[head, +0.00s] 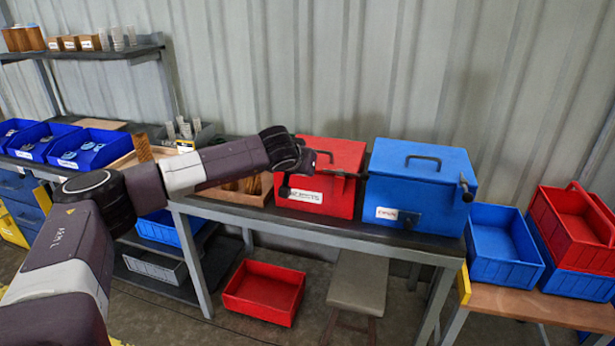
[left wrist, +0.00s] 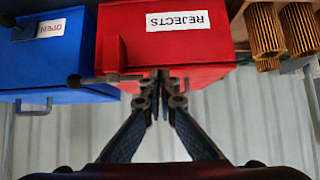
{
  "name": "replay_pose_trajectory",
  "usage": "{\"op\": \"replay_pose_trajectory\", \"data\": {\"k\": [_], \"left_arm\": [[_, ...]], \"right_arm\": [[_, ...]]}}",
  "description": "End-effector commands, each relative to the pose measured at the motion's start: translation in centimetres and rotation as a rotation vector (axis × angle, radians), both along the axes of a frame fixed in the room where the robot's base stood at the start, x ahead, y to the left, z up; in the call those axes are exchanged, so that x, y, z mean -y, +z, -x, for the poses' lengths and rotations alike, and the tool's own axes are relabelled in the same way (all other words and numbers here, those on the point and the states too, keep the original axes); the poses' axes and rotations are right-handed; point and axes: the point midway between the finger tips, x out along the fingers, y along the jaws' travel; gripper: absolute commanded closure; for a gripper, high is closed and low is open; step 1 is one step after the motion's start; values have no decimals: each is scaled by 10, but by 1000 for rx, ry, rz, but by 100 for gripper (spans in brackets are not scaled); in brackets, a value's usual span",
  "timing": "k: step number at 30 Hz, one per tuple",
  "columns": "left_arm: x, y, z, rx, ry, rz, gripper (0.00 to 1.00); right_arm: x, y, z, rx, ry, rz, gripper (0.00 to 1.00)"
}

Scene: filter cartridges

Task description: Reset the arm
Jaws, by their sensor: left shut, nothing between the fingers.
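My left arm reaches in from the left in the head view. My left gripper (head: 318,171) is in front of the red box (head: 345,200), which has a lid handle on top and a white label. In the left wrist view the two fingers of this gripper (left wrist: 163,82) meet at their tips, with nothing between them. The red box (left wrist: 195,62) shows behind the tips there, its label reading REJECTS. I cannot tell whether the tips touch it. A lever sticks out at its side. My right gripper is not in view.
A blue box (head: 420,170) labelled OPEN stands right of the red one on the dark bench. A wooden tray with cartridges (head: 250,185) is partly hidden behind my arm. Blue bins (head: 505,240) and a red bin (head: 572,228) stand right. A stool (head: 358,280) and red bin (head: 264,290) are below.

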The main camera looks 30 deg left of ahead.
Motion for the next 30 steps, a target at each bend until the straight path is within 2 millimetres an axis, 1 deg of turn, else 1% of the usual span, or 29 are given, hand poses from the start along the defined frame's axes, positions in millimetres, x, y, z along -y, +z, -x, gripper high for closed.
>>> {"op": "replay_pose_trajectory", "data": {"k": [4,10,11,14,17,18,19,20,21,23,24,26,27,29,30], "left_arm": [[2,-4,6,-1,-1,1,100],[5,-7,7,-4,0,15,100],[8,-11,6,-7,3,32,100],[32,-35,5,-33,21,169,100],[77,-78,6,-91,80,442,100],[101,-97,7,-124,122,587,100],[119,-112,10,-153,163,706,100],[137,-126,12,-184,212,828,100],[160,-142,15,-226,282,991,100],[191,-164,19,-290,406,1229,100],[209,-177,23,-335,502,1386,100],[230,-197,27,-402,664,1617,100],[241,-210,30,-444,786,1768,100],[252,-231,35,-504,990,1985,100],[255,-247,38,-537,1139,2124,100]], "right_arm": [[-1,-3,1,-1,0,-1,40],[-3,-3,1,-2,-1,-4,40],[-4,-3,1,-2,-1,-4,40],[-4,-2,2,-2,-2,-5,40],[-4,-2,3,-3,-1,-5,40],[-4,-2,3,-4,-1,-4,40],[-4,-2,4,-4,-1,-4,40],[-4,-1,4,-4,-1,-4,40],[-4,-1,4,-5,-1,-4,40],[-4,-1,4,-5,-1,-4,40],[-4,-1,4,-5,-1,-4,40],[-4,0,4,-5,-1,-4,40],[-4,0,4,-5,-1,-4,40],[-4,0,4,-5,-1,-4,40],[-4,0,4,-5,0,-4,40]]}}
